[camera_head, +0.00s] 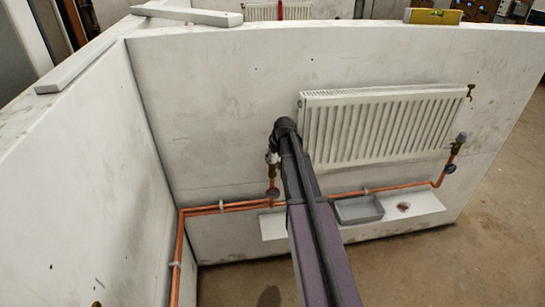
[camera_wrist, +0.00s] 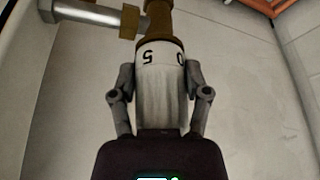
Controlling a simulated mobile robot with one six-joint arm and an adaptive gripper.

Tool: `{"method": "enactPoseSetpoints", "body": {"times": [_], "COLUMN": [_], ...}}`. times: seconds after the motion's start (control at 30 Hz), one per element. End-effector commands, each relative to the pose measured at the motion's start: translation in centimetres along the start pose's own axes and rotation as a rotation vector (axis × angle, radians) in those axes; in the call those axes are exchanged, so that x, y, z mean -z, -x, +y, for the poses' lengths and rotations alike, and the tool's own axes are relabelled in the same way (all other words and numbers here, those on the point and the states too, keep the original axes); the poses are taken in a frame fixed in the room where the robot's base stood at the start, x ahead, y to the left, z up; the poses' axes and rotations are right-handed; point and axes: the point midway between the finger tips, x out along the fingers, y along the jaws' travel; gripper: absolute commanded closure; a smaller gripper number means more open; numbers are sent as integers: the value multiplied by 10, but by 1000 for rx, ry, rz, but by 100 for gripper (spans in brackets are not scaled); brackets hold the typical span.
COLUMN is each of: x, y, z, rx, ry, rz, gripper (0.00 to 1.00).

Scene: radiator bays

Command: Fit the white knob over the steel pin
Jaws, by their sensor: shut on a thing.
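The white knob (camera_wrist: 158,98), marked with the digits 5 and 0, is between the two fingers of my gripper (camera_wrist: 160,72) in the wrist view. My gripper is shut on its sides. The knob's far end meets, or lies right in front of, the brass valve body (camera_wrist: 160,22); I cannot tell whether they touch. The steel pin is hidden. In the head view my gripper (camera_head: 272,156) is at the left valve (camera_head: 272,172), below the radiator's left end, and my arm covers part of it.
The white radiator (camera_head: 385,125) hangs to the right. A capped valve (camera_head: 460,140) stands at its right end. Copper pipe (camera_head: 240,206) runs along the wall. A grey tray (camera_head: 360,210) lies on a white ledge (camera_head: 425,203) below. The left side wall (camera_head: 85,170) is close.

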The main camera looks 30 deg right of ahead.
Motion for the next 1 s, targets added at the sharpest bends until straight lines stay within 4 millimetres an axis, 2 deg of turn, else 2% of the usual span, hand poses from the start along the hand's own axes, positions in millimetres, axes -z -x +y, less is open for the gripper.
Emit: {"method": "enactPoseSetpoints", "body": {"times": [0.03, 0.07, 0.17, 0.2, 0.77, 1.0], "x": [0, 0, 0, 0, 0, 3], "y": [0, 0, 0, 0, 0, 8], "z": [0, 0, 0, 0, 0, 0], "rx": [0, 0, 0, 0, 0, 0], "ry": [0, 0, 0, 0, 0, 0], "rz": [0, 0, 0, 0, 0, 0], "gripper": [96, 33, 3, 0, 0, 0]}}
